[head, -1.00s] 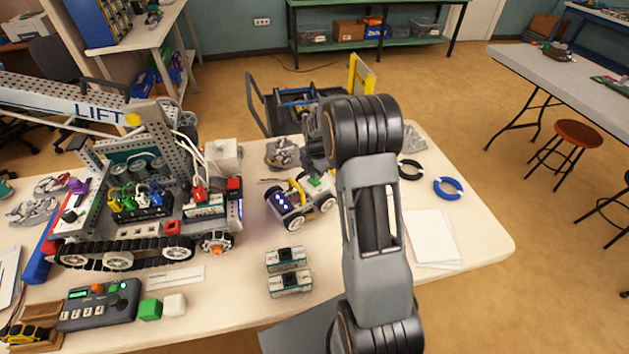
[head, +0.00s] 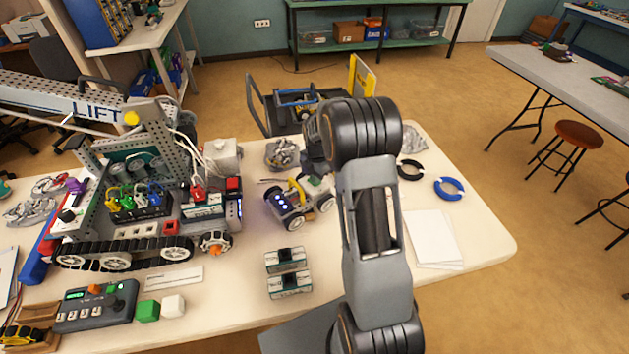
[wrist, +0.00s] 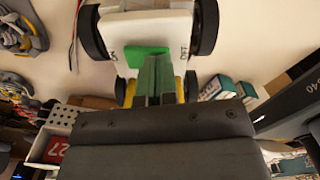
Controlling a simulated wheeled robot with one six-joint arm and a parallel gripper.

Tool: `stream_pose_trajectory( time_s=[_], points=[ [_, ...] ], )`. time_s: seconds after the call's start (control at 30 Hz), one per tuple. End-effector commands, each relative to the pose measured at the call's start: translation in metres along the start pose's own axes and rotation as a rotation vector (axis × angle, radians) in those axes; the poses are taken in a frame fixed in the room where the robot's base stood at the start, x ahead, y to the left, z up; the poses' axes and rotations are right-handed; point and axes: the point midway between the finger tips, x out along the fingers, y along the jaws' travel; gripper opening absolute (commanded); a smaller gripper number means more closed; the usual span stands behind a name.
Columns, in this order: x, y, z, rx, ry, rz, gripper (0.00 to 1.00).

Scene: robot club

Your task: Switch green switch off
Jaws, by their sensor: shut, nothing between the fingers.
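The green switch (wrist: 146,52) is a flat green rocker on the white top of a small wheeled rover (wrist: 170,28). In the head view the rover (head: 287,210) stands on the table just left of my arm.
A large tracked robot marked LIFT (head: 125,255) stands left of the rover. Two small boxed modules (head: 287,272) lie in front of it. A control box (head: 95,305) and a green cube (head: 147,310) are at front left. White paper (head: 433,238) lies at right.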

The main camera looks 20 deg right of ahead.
Motion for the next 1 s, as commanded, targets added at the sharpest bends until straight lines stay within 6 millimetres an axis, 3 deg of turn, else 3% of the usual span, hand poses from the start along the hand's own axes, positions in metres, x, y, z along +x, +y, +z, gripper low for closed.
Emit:
stream_pose_trajectory(
  time_s=[0.53,1.0],
  points=[
    [0.002,0.000,0.000,0.000,0.000,0.000,0.00],
    [-0.035,0.000,0.000,0.000,-0.001,0.001,0.00]
  ],
)
